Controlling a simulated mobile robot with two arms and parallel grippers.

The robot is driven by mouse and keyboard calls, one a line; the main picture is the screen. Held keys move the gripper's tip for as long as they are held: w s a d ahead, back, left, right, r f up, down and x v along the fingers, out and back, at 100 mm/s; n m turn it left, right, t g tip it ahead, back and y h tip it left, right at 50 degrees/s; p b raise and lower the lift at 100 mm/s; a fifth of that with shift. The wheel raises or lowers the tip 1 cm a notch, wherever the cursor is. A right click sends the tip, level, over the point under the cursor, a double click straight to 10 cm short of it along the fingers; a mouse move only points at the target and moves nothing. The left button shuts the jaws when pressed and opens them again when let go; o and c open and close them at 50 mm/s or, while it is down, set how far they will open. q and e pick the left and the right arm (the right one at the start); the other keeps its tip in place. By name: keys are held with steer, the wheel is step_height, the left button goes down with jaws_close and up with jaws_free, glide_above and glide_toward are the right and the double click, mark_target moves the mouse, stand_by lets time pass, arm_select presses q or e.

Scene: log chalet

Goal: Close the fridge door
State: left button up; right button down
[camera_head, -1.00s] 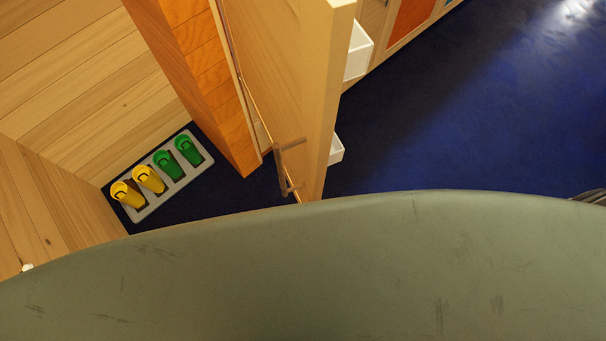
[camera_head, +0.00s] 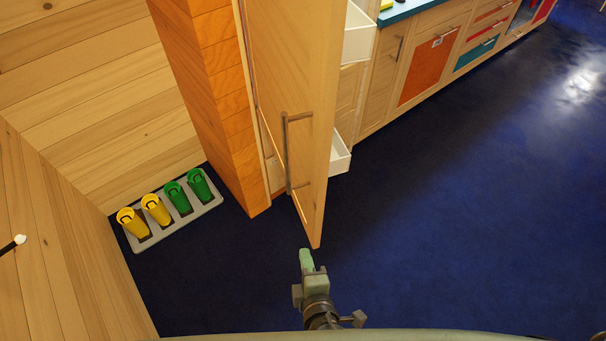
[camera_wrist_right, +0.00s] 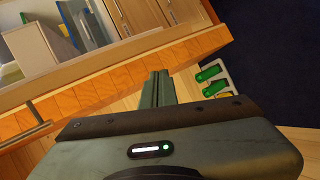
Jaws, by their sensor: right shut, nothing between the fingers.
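The fridge door (camera_head: 323,110) is a tall light-wood panel standing open in the head view, its free edge toward me. A metal bar handle (camera_head: 287,150) is on its left face. White door bins (camera_head: 341,158) stick out on its right side. My right gripper (camera_head: 306,258) is shut and empty, just below the door's lower corner in the picture; I cannot tell whether it touches the door. In the right wrist view its fingers (camera_wrist_right: 158,88) are together in front of an orange wood panel (camera_wrist_right: 110,75), with an open compartment (camera_wrist_right: 90,30) beyond. My left gripper is not in view.
An orange wood cabinet side (camera_head: 215,100) stands left of the door. A grey tray (camera_head: 212,204) with yellow and green shoes sits on the floor against the wood wall. Kitchen cabinets (camera_head: 425,70) run along the upper right. The dark blue floor (camera_head: 450,220) at right is clear.

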step_height(320, 180, up, 23)
steer(key=s+t, duration=0.1)
steer(key=t, duration=0.4)
steer(key=w+p, duration=0.4)
steer(key=w, duration=0.6)
steer(key=shift+a+h+p, duration=0.3)
steer(key=shift+h+p, duration=0.1)
steer(key=shift+r, duration=0.1)
